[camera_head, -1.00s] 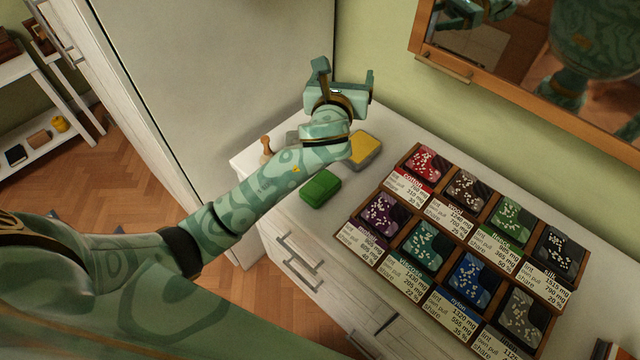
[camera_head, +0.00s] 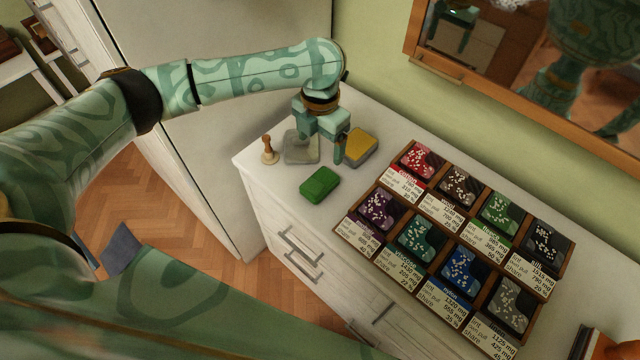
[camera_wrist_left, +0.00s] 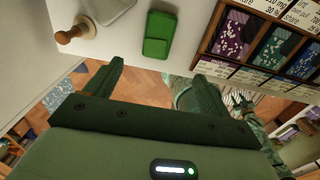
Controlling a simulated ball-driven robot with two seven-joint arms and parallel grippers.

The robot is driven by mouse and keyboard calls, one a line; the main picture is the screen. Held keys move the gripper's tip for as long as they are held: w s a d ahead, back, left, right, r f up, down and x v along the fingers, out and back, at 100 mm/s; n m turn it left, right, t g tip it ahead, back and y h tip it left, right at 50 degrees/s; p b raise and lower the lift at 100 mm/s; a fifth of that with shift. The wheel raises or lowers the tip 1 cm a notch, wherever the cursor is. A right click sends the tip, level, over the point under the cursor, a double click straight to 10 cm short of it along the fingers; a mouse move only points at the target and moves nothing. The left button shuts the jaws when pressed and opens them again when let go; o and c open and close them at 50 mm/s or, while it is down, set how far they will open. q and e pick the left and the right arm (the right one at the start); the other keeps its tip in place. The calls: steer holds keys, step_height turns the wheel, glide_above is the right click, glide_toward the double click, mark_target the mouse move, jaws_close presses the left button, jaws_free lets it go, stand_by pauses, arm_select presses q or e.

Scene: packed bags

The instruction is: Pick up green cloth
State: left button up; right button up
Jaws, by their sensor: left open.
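A small green block-shaped thing (camera_head: 320,184), the likely green cloth, lies on the white dresser top, left of the tray. It also shows in the left wrist view (camera_wrist_left: 158,35), just beyond the fingertips. My left gripper (camera_head: 320,148) is open and empty, pointing down above the dresser, behind the green thing and apart from it. Its two fingers show in the left wrist view (camera_wrist_left: 158,72) with nothing between them. A patterned green piece (camera_head: 503,213) also lies in a tray compartment.
A wooden tray (camera_head: 462,232) with several coloured, labelled pieces fills the right of the dresser. A grey pad (camera_head: 301,148), a yellow-topped block (camera_head: 361,146) and a wooden stamp (camera_head: 268,150) stand near the gripper. A framed mirror (camera_head: 480,82) hangs behind.

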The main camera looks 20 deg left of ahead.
arm_select(q)
steer(key=b, duration=0.3)
glide_above(320, 182)
step_height(320, 182, down, 10)
steer(key=shift+s+d+r, duration=0.1)
steer(key=shift+s, duration=0.05)
steer(key=f+b, duration=0.2)
steer(key=f, duration=0.3)
steer(key=shift+w+f, duration=0.1)
steer(key=shift+w, duration=0.1)
steer(key=c, duration=1.1)
